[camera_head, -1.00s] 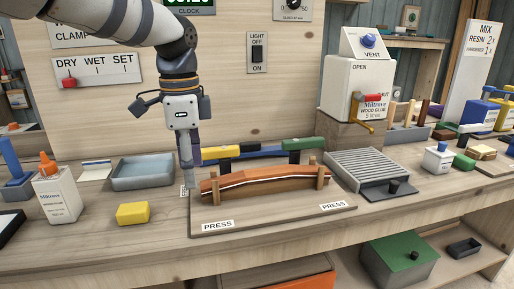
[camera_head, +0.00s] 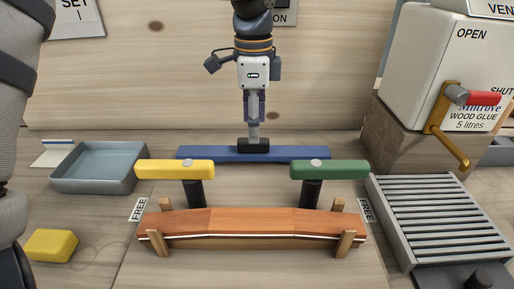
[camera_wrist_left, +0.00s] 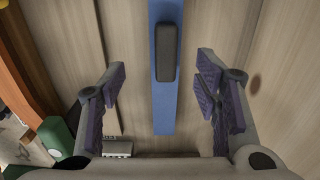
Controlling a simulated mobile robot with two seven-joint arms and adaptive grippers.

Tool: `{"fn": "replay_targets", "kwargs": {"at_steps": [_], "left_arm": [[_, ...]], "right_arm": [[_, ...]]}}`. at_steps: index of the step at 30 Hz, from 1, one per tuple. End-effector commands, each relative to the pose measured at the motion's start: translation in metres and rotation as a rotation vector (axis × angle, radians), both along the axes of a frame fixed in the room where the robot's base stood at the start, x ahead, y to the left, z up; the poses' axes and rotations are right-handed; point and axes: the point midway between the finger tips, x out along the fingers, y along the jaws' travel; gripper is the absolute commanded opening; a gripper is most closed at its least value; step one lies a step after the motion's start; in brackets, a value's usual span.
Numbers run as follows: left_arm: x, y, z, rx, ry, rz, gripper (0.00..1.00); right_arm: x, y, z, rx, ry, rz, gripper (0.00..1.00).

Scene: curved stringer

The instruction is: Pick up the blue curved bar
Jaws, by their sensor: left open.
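The blue bar (camera_head: 305,152) lies on the bench behind the wooden clamp board, lengthwise across the head view. A black block (camera_head: 254,145) sits on its middle. The bar also shows in the left wrist view (camera_wrist_left: 165,112), with the black block (camera_wrist_left: 168,52) on it. My left gripper (camera_head: 254,112) points down over the middle of the bar. In the left wrist view, its open purple-padded fingers (camera_wrist_left: 158,95) stand on both sides of the bar, with gaps. Exact height above the bar is hard to tell. My right gripper is not in view.
A wooden curved bar (camera_head: 250,222) rests between pegs in front. A yellow lever (camera_head: 174,169) and a green lever (camera_head: 329,169) stand on posts between it and the blue bar. A grey tray (camera_head: 98,168) is at left, a glue dispenser (camera_head: 445,65) and a slatted rack (camera_head: 435,220) at right.

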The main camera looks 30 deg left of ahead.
Motion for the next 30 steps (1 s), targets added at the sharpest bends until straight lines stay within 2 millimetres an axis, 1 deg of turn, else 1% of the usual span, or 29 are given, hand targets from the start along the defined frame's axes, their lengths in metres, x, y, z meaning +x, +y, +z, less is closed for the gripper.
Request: {"fn": "replay_targets", "kwargs": {"at_steps": [1,5,9,12,19,20,21,23,24,26,27,30], "left_arm": [[0.0,0.0,-0.009,0.0,0.004,0.0,0.57],[0.0,0.002,-0.025,-0.001,0.003,0.0,0.57],[0.001,0.005,-0.053,-0.001,0.003,-0.001,0.57],[0.001,0.005,-0.065,-0.001,0.001,0.0,0.57],[0.001,0.005,-0.067,0.001,-0.003,-0.001,0.57],[0.002,0.005,-0.066,0.001,-0.003,-0.001,0.5],[0.001,0.005,-0.066,0.001,-0.003,-0.001,0.41],[0.002,0.005,-0.066,0.001,-0.003,-0.001,0.27],[0.002,0.005,-0.066,0.001,-0.003,-0.001,0.18],[0.002,0.005,-0.066,0.001,-0.003,-0.001,0.05],[0.002,0.005,-0.066,0.001,-0.003,-0.001,0.0],[0.002,0.005,-0.066,0.001,-0.003,-0.001,0.0]], "right_arm": [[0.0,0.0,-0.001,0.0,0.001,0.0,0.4],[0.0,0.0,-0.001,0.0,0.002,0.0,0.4],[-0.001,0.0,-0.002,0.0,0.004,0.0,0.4],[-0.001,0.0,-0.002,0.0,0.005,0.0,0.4],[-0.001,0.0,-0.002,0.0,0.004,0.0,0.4],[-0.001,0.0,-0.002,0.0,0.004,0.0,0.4],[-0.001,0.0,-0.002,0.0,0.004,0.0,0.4],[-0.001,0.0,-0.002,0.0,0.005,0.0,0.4],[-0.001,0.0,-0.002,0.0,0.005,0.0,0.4],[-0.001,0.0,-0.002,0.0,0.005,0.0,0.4],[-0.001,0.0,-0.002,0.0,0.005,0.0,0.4],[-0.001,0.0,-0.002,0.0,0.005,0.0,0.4]]}}
